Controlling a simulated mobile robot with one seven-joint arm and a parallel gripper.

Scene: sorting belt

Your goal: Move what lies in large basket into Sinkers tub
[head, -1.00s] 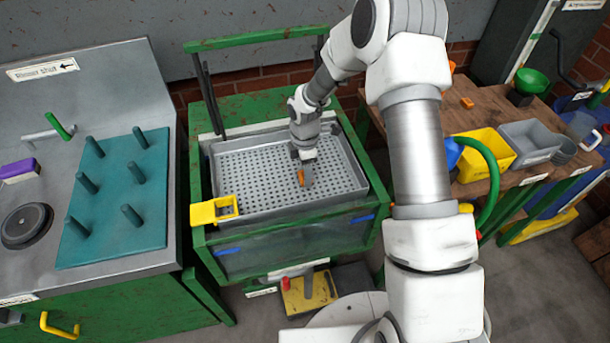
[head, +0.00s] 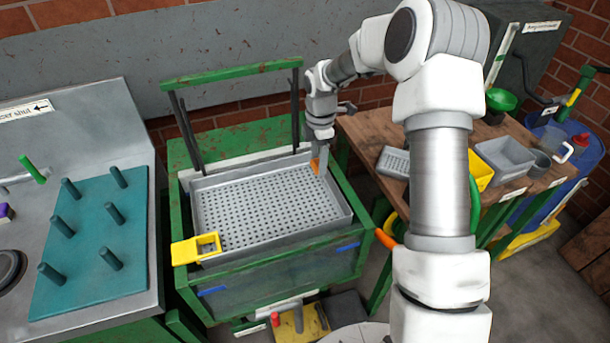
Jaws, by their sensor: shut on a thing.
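The large basket (head: 348,212) is a grey perforated tray set in a green frame. Its visible floor is bare. On the wooden bench at right stand a grey tub (head: 507,158) and a yellow tub (head: 482,168), the yellow one mostly hidden behind my arm. Their labels are too small to read, so I cannot tell which is the Sinkers tub.
A yellow bracket (head: 196,248) sits on the large basket's front left corner. Dark uprights and a green bar (head: 235,73) rise behind the basket. A teal peg board (head: 90,240) is at left.

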